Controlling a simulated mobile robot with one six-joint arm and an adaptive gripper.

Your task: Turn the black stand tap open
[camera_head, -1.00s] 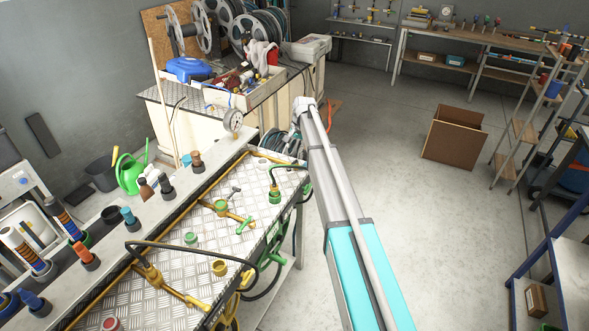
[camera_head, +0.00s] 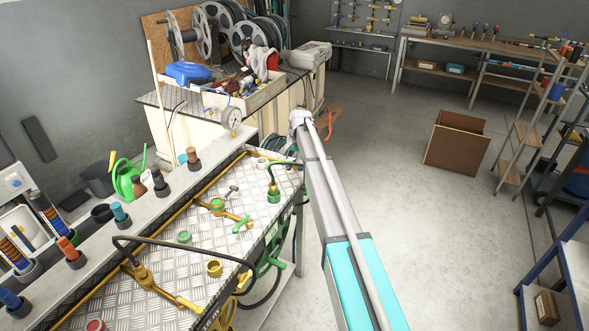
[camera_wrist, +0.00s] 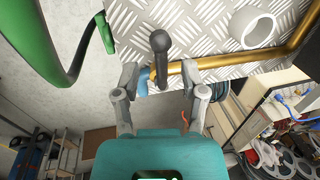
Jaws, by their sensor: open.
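In the wrist view a dark grey-black lever with a rounded end (camera_wrist: 160,45), which looks like the black stand tap's handle, stands over the tread plate beside a brass pipe (camera_wrist: 235,62). My gripper (camera_wrist: 160,76) is open, with one finger on each side of the lever's line. The lever lies just beyond and between the fingertips; I see no clear contact. The tap's lower body is hidden. In the head view my arm covers the far end of the bench, and neither the gripper nor this tap can be made out.
A green stand tap (camera_head: 273,193) with a curved hose stands near; its hose (camera_wrist: 60,60) is close left in the wrist view. A white ring (camera_wrist: 252,27) sits right of the lever. The tread-plate bench (camera_head: 200,262) carries brass fittings. Open floor lies right of my arm.

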